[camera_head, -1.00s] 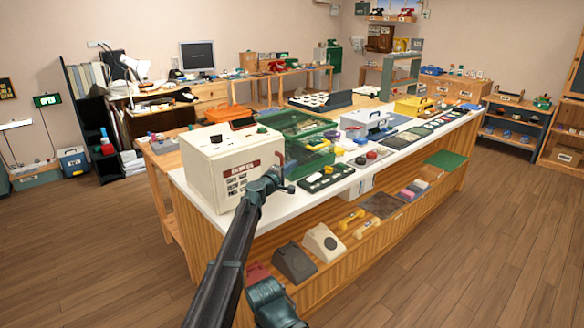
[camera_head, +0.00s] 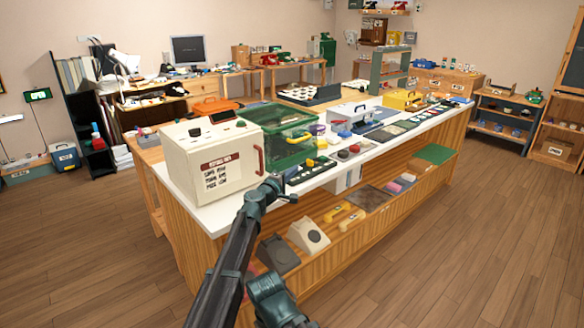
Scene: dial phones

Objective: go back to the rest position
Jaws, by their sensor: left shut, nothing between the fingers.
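My left arm comes in from the bottom of the view. My left gripper (camera_head: 285,194) is shut and empty, in front of the near edge of the long white-topped counter (camera_head: 210,217). It is just right of and below the cream box (camera_head: 205,160) with a red handle and a lettered label. Part of the counter's front edge is hidden behind the gripper and arm. My right gripper is out of view.
A green crate (camera_head: 282,143) and small parts stand on the counter. Wooden floor (camera_head: 430,270) is free at the right.

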